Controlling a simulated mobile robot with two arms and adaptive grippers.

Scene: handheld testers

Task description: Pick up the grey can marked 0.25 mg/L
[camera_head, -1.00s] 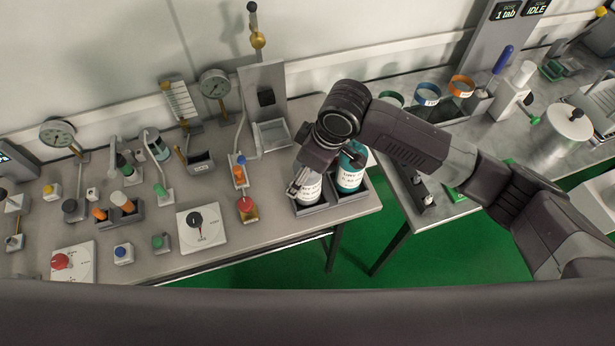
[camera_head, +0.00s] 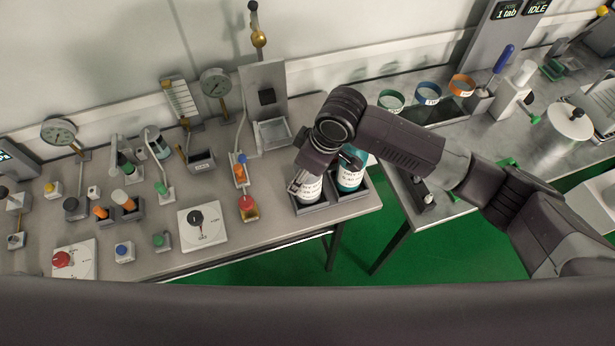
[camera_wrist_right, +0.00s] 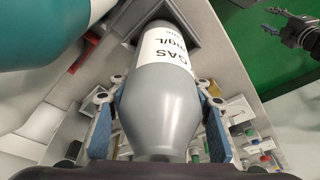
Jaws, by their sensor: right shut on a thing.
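The grey can (camera_wrist_right: 163,100) has a white label reading "GAS" and "mg/L"; its number is not readable. In the head view its label (camera_head: 308,188) shows below my right gripper (camera_head: 299,183). In the right wrist view, the blue-padded fingers of this gripper (camera_wrist_right: 160,122) are shut on the can's sides near its tapered end. The can's far end is at the dark two-compartment holder (camera_wrist_right: 187,14); I cannot tell whether it touches the bottom. My left gripper (camera_wrist_right: 290,28) shows in the right wrist view, away from the can, fingers apart and empty.
A teal can (camera_head: 350,178) stands in the holder's right compartment, close beside my right gripper. The bench's right edge is near the holder. Left of it are a red-topped tester (camera_head: 247,204) and a dial plate (camera_head: 203,227). A second bench (camera_head: 470,135) stands at right.

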